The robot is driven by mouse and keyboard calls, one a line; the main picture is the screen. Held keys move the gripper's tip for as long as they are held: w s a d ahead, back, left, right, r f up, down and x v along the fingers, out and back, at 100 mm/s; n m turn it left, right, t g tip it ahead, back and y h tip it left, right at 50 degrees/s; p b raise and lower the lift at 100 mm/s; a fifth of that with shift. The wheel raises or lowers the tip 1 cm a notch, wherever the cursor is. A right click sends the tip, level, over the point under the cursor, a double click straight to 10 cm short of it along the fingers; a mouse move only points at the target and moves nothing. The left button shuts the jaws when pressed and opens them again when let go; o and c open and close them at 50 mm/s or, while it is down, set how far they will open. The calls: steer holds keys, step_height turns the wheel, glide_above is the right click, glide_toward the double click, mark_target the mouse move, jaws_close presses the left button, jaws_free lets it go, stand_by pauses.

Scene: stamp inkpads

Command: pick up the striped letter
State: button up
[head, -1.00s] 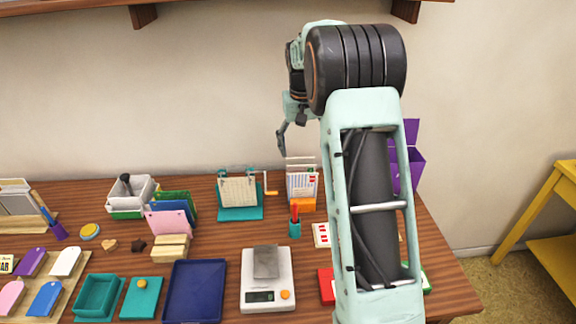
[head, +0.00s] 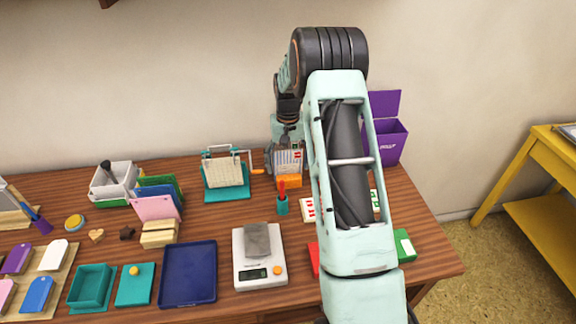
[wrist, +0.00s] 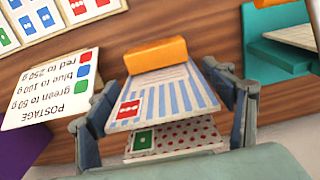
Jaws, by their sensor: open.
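The striped letter (wrist: 180,95), white with blue stripes and a red stamp, stands in an orange holder (wrist: 155,54). A red-dotted letter with a green stamp (wrist: 178,137) is beside it, nearer my gripper's base in the wrist view. My gripper (wrist: 164,98) is open, with one finger on each side of the striped letter; whether either touches it I cannot tell. In the head view my gripper (head: 285,158) is at the letters, above the orange holder (head: 289,182), and partly hides them.
A postage card (wrist: 52,88) and a purple box (head: 386,142) stand close by. A kitchen scale (head: 259,258) is nearer the front.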

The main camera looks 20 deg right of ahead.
steer(key=shift+f, duration=0.55)
steer(key=c, duration=0.6)
steer(key=shift+r, duration=0.15)
